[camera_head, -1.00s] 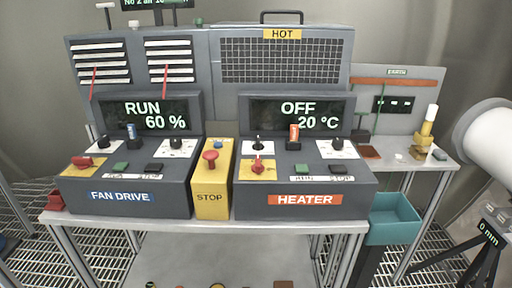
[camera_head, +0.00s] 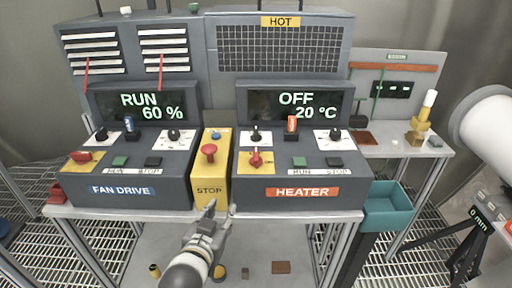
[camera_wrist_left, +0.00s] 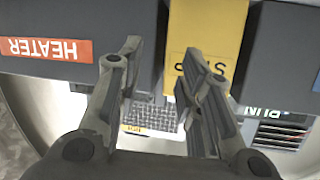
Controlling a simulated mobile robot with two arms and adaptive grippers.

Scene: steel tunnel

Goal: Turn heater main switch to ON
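The heater box (camera_head: 303,192) stands on the table with an orange HEATER label; its display (camera_head: 294,105) reads OFF and 20 °C. A red rotary switch (camera_head: 256,158) sits on a yellow plate at the box's left front and looks roughly upright. My left gripper (camera_head: 222,208) is open and empty, in front of the table edge, below and left of the red switch. In the left wrist view my open fingers (camera_wrist_left: 162,66) show near the HEATER label (camera_wrist_left: 45,49) and the yellow STOP box (camera_wrist_left: 203,30); the red switch is out of that view. My right gripper is not in view.
The yellow STOP box (camera_head: 211,190) with a red button (camera_head: 208,153) stands left of the heater box. The fan drive box (camera_head: 110,187) is further left, with its own red switch (camera_head: 82,156). A teal bin (camera_head: 388,207) hangs at the right.

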